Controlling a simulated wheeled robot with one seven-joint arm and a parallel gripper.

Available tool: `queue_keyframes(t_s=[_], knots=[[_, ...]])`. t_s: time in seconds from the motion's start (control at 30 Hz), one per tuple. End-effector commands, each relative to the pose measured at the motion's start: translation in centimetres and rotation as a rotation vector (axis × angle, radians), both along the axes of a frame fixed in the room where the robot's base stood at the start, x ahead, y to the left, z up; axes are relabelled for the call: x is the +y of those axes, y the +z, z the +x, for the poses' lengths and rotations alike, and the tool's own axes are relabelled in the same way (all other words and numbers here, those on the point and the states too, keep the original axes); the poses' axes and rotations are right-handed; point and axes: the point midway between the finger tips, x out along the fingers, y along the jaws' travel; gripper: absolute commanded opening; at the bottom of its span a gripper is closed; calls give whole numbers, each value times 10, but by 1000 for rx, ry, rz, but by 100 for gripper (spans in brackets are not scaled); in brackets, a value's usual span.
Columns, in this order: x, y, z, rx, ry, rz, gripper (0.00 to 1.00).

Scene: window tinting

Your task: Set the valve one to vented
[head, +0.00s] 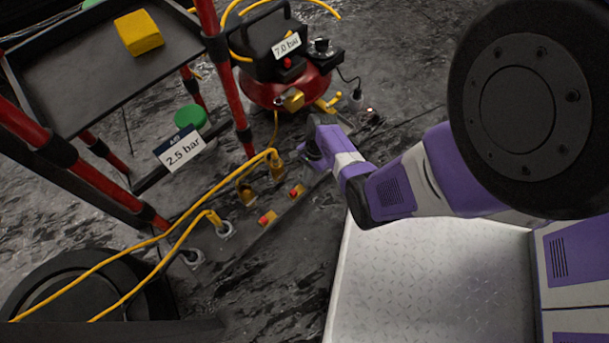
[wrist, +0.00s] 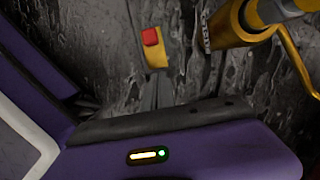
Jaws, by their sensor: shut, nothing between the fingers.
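Two small valves with red handles on yellow bodies sit on a dark strip low in the scene, one nearer (head: 267,218) and one farther (head: 297,191). I cannot read a number on either, so I cannot tell which is valve one, nor its setting. One red-and-yellow valve (wrist: 154,48) shows in the wrist view, apart from my gripper. My gripper (head: 312,160) is shut and empty, just beyond and right of the farther valve in the head view. Its purple body fills the lower part of the wrist view.
Brass fittings (head: 245,192) and yellow hoses (head: 170,235) lie left of the valves. A red compressor (head: 290,85) marked 7.0 bar stands behind. A red-posted cart (head: 85,75) is at left, with a 2.5 bar sign (head: 182,152). Wet-looking dark floor is open around.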

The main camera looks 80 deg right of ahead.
Motion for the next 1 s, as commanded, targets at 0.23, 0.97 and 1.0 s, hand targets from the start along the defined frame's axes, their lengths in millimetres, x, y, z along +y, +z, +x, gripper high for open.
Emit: queue_keyframes(t_s=[0.23,0.97,1.0], knots=[[-10,47,-5,-1,-3,-3,0],[-22,97,-13,0,-2,-3,0],[-22,97,-13,0,-2,-3,0]])
